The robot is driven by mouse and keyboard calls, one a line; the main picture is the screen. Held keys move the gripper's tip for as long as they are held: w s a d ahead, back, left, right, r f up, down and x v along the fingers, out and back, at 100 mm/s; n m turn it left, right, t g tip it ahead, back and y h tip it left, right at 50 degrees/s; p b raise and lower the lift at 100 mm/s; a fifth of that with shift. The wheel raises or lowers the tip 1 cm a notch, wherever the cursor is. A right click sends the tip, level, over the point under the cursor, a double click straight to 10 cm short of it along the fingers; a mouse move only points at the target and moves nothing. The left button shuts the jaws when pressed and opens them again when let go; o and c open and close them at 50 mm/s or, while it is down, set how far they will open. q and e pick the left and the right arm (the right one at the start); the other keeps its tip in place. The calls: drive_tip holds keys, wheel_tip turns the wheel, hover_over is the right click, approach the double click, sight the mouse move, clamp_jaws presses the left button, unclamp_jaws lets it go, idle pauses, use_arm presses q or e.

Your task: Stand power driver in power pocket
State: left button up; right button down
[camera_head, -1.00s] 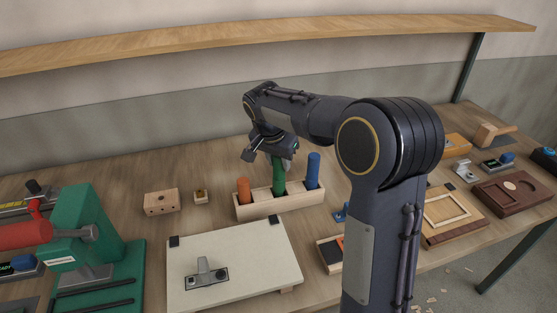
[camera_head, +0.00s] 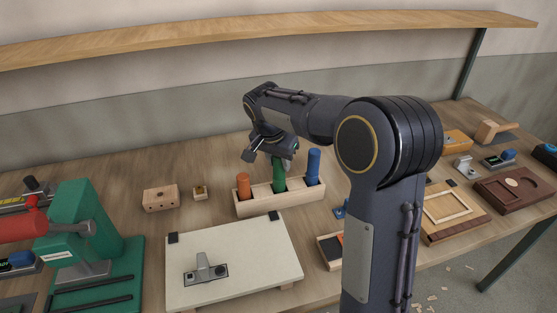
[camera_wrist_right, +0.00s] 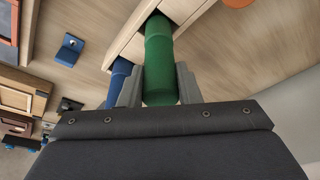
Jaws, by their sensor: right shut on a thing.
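A green driver (camera_head: 279,178) is in the jaws of my right gripper (camera_head: 268,152), over the middle pocket of a pale wooden rack (camera_head: 282,207). In the right wrist view the green driver (camera_wrist_right: 159,70) is upright between the two grey fingers (camera_wrist_right: 159,88), and its far end meets the rack's slot (camera_wrist_right: 135,47). How deep it sits I cannot tell. An orange driver (camera_head: 243,186) stands in the left pocket and a blue driver (camera_head: 313,168) in the right pocket. No label tells which one is the power driver. My left gripper is not in view.
A cream board (camera_head: 235,258) with a metal clamp lies in front of the rack. A green press (camera_head: 85,225) stands at left. Small wooden blocks (camera_head: 160,199) lie left of the rack. Framed wooden trays (camera_head: 455,212) are at right. A shelf (camera_head: 270,35) runs above.

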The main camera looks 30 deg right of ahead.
drive_tip(key=shift+f, duration=0.15)
idle(0.4)
drive_tip(key=shift+f+b, duration=0.5)
drive_tip(key=shift+b, duration=0.05)
drive_tip(key=c, duration=1)
unclamp_jaws()
drive_tip(key=shift+o, duration=0.6)
drive_tip(key=o, duration=0.9)
drive_tip(key=shift+r, duration=0.1)
drive_tip(key=p+v, duration=0.6)
drive_tip(key=v, duration=0.2)
drive_tip(key=shift+s+a+r, duration=0.1)
drive_tip(key=shift+r, duration=0.3)
